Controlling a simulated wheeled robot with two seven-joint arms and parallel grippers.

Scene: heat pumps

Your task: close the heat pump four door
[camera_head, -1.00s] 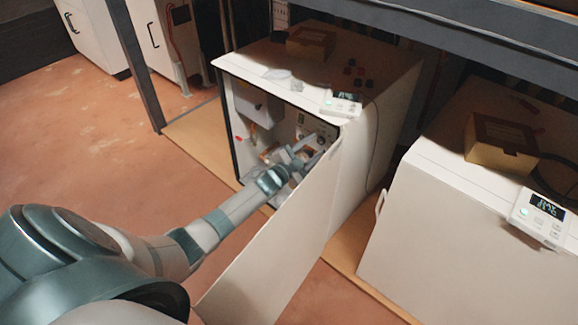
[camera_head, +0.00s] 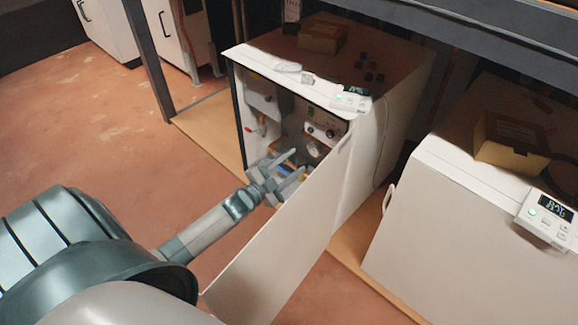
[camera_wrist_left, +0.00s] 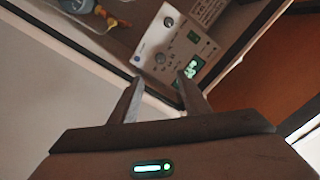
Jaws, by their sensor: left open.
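The open heat pump (camera_head: 392,110) is a white cabinet under the bench, with its front open. Its white door (camera_head: 285,240) is swung out toward me, hinged at the cabinet's right front edge. Inside, a control panel (camera_head: 325,130) with knobs shows; it also shows in the left wrist view (camera_wrist_left: 175,45). My left gripper (camera_head: 298,163) is open and empty, at the cabinet opening on the inner side of the door. In the left wrist view its fingers (camera_wrist_left: 160,85) point toward the interior. I cannot tell whether it touches the door. My right gripper is not in view.
A second white cabinet (camera_head: 450,220) stands to the right with a yellow box (camera_head: 510,145) and a controller (camera_head: 548,215) on top. A dark bench post (camera_head: 150,60) stands left of the open cabinet. The reddish floor (camera_head: 90,130) at left is clear.

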